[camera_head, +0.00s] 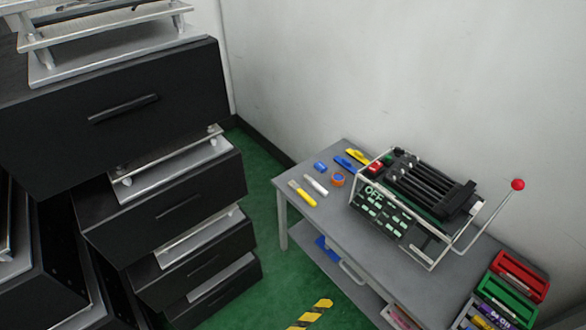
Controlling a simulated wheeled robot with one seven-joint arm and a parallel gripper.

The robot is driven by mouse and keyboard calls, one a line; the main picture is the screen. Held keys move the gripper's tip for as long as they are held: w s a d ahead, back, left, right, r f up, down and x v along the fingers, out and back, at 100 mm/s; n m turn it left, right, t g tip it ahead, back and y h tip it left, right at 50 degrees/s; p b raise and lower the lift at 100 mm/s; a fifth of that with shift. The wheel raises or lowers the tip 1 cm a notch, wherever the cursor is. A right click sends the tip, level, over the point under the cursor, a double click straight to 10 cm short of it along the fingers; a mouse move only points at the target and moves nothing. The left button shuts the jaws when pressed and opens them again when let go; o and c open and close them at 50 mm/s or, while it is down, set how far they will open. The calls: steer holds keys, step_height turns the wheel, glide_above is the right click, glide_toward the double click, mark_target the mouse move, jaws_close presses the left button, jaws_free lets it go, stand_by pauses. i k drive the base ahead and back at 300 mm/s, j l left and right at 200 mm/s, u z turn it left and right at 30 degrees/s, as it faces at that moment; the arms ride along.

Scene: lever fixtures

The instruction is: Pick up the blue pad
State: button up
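A small blue block-like piece (320,167), which may be the blue pad, lies near the left end of the grey table (312,214). A longer blue item (345,163) lies just to its right, and another blue object (328,249) is on the table's lower shelf. At this size I cannot tell for certain which is the pad. My gripper is not in view.
A framed machine (408,198) with a red-knobbed lever (518,185) stands on the table. An orange tape roll (337,180), markers and a yellow tool lie near the blue piece. Colored bins (519,276) stand at right. Black drawers (165,205) fill the left; green floor lies between.

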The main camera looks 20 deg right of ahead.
mark_target(320, 166)
steer(key=i+j+u, duration=0.25)
steer(key=i+u, duration=0.2)
steer(key=i, duration=0.2)
steer(key=i+z, duration=0.3)
steer(key=i, duration=0.15)
steer(key=i+j+z, duration=0.15)
steer(key=i+z, duration=0.15)
steer(key=i, duration=0.15)
steer(key=i+z, duration=0.15)
steer(key=z, duration=0.15)
steer(key=i+z, duration=0.1)
steer(key=z, duration=0.2)
